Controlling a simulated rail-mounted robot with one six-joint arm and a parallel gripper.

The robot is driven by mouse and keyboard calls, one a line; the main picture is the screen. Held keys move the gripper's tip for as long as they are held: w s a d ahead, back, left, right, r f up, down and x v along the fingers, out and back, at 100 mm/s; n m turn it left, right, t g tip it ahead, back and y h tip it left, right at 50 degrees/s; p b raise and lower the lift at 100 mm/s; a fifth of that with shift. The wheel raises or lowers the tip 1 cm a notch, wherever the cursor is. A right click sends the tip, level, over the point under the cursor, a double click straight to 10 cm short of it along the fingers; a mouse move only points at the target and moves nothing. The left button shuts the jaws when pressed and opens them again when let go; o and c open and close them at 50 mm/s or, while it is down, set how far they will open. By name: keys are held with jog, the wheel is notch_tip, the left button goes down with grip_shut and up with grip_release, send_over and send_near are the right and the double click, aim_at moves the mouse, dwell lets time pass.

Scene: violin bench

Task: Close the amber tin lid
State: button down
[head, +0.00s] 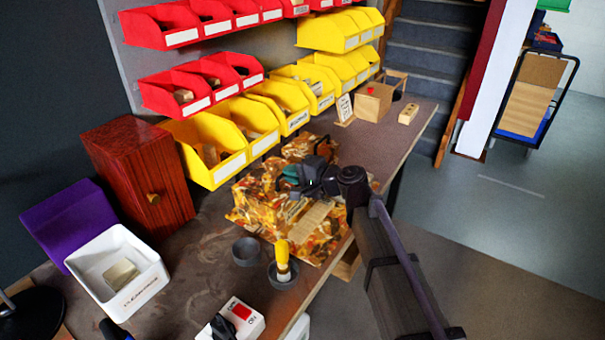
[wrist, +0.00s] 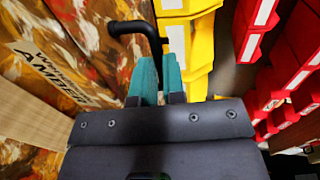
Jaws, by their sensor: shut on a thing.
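The amber tin (head: 250,205) is a box with a mottled amber, brown and cream pattern, standing on the bench near its front edge. A patterned part at its back (head: 298,148), apparently the lid, shows behind my gripper. How far it is open is hard to tell. My gripper (head: 287,176) is over the tin. In the wrist view its teal fingers (wrist: 158,78) are closed together at a black bent handle (wrist: 138,28), whose gripped part is hidden. The patterned surface (wrist: 95,30) with a printed label (wrist: 55,75) fills the left of that view.
Yellow bins (head: 215,150) and red bins (head: 175,90) hang behind the bench. A brown wooden cabinet (head: 135,165), white tray (head: 120,245), dark round cups (head: 246,251), yellow-handled tool (head: 282,255) and switch box (head: 240,318) stand left or in front.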

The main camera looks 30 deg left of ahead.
jog(key=shift+s+d+f+b, duration=0.2)
jog(key=shift+f+b, duration=0.15)
jog(key=shift+f, duration=0.25)
jog(key=shift+d+f, duration=0.1)
jog(key=shift+f, duration=0.05)
jog(key=c, duration=1.2)
grip_release()
jog(key=shift+w, duration=0.1)
jog(key=shift+d, duration=0.2)
jog(key=p+v, duration=0.2)
jog(key=v, duration=0.8)
jog(key=shift+d, duration=0.1)
